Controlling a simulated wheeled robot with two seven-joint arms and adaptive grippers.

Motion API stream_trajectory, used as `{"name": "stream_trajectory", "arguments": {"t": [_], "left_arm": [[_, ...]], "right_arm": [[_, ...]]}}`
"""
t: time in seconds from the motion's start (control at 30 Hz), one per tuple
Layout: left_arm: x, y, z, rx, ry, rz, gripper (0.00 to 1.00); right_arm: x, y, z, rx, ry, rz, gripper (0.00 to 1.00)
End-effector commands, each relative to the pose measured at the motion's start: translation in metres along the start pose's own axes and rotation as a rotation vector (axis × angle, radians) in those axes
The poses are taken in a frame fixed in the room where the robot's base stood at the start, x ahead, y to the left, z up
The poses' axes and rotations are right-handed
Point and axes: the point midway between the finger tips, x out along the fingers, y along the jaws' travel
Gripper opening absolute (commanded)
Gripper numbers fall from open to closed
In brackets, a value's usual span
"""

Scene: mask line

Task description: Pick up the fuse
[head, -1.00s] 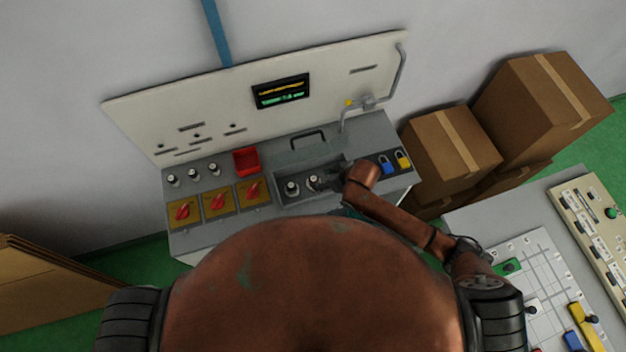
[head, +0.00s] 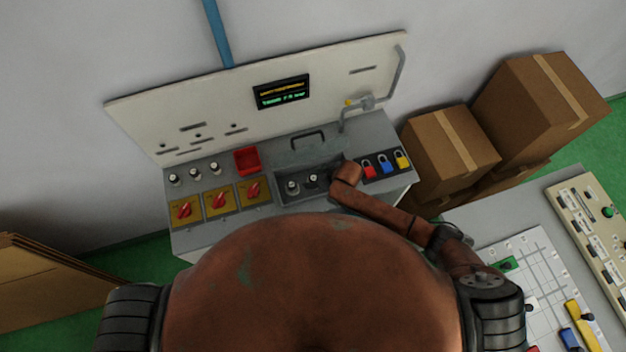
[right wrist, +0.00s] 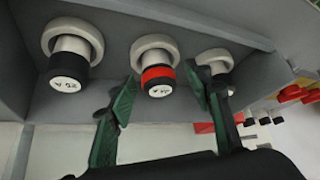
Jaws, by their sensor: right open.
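Several fuses sit in round sockets in a recessed grey box. In the right wrist view these are a black-capped fuse marked 25 A (right wrist: 68,70), a fuse with a red band and black cap (right wrist: 158,80) in the middle, and a paler fuse (right wrist: 217,65) at right. In the head view two fuses show, at left (head: 292,187) and beside it (head: 313,178). My right gripper (right wrist: 165,98) is open, its green fingers on either side of the red-banded fuse, without visible grip. In the head view my right arm hides most of the gripper. My left gripper is out of view.
The box has a raised lid with a handle (head: 308,141). Cardboard boxes (head: 452,149) stand right of the bench.

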Motion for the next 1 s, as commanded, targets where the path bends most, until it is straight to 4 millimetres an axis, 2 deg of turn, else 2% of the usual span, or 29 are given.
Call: {"name": "stream_trajectory", "arguments": {"t": [0.13, 0.77, 1.0], "left_arm": [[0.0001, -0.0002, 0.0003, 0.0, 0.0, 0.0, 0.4], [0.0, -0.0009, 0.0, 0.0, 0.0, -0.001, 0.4], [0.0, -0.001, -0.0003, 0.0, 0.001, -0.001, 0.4]], "right_arm": [[-0.0001, 0.0001, 0.0003, 0.0, 0.0, 0.0, 0.45], [-0.0004, 0.0001, 0.0003, 0.0, -0.001, 0.0, 0.02], [-0.0007, 0.0001, -0.0001, 0.0, 0.0, 0.0, 0.01]]}}
